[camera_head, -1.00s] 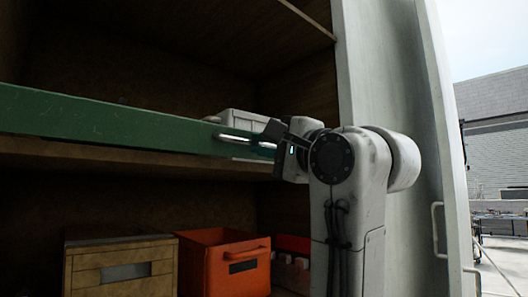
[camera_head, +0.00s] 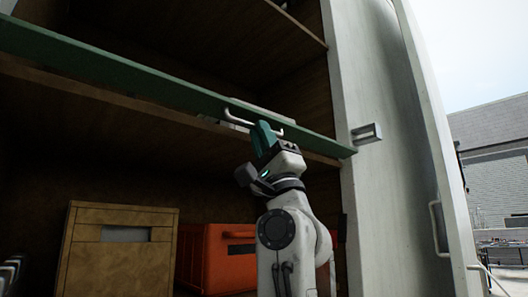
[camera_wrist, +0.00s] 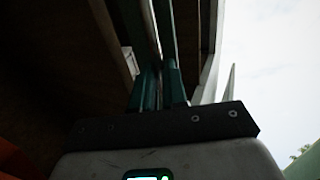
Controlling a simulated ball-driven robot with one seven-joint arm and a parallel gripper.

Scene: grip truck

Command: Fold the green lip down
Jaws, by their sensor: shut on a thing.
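The green lip (camera_head: 120,75) is a long board along the front edge of the middle shelf, running across the head view to the right wall. A pale bar handle (camera_head: 238,119) is fixed near its right part. My gripper (camera_head: 263,136) reaches up from below, its teal fingers shut on the handle, hiding part of it. In the wrist view my gripper's fingers (camera_wrist: 160,88) point up, close together, with dark green strips beyond them. That view is too dark to show the grip clearly. The lip's exact tilt is hard to tell.
Below the shelf stand a brown drawer box (camera_head: 120,255) and an orange crate (camera_head: 225,260), the crate partly behind my arm. A metal latch (camera_head: 366,133) is on the right wall, near the lip's end.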

